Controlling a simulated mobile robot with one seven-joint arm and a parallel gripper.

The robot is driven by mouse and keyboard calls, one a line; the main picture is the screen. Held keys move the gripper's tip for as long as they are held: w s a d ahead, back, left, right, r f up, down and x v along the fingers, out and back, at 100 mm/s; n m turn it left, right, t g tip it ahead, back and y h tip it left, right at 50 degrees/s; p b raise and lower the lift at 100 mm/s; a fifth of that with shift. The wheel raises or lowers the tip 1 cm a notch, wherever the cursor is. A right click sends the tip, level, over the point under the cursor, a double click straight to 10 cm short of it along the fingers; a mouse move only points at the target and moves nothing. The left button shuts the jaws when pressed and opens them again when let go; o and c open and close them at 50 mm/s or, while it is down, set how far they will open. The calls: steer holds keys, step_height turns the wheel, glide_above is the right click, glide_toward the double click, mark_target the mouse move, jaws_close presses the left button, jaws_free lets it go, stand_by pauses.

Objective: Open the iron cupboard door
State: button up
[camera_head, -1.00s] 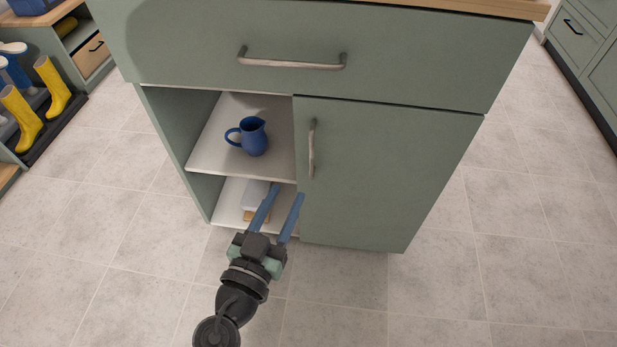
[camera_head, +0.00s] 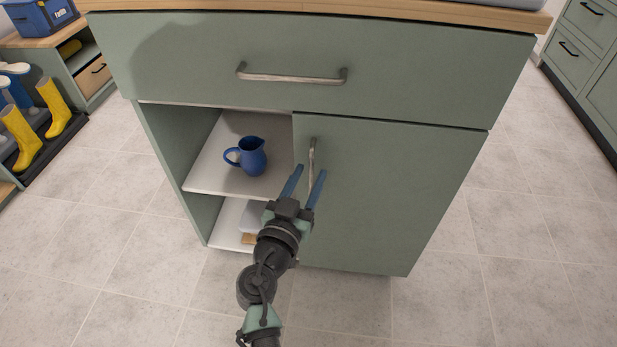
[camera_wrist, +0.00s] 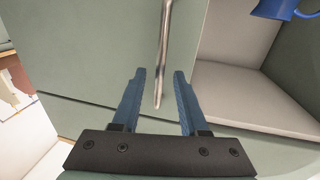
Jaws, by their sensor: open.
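The green cupboard door (camera_head: 385,195) is closed, at the right of the open shelves. Its upright metal handle (camera_head: 312,158) is near the door's left edge, and its lower part is close to my fingertips. My gripper (camera_head: 307,172) is open, with its two blue fingers pointing up at the handle. In the wrist view the handle (camera_wrist: 163,50) runs down from the top, and its lower end shows between the open fingers of my gripper (camera_wrist: 159,75). The fingers are on either side of it, with no clear contact.
A drawer with a horizontal handle (camera_head: 290,78) is above the door. A blue jug (camera_head: 251,156) stands on the open upper shelf to the left. Yellow boots (camera_head: 22,138) are at far left. The tiled floor (camera_head: 490,230) is clear at right.

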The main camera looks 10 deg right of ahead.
steer(key=shift+w+d, duration=0.1)
steer(key=shift+w, duration=0.05)
jaws_close()
stand_by(1.4)
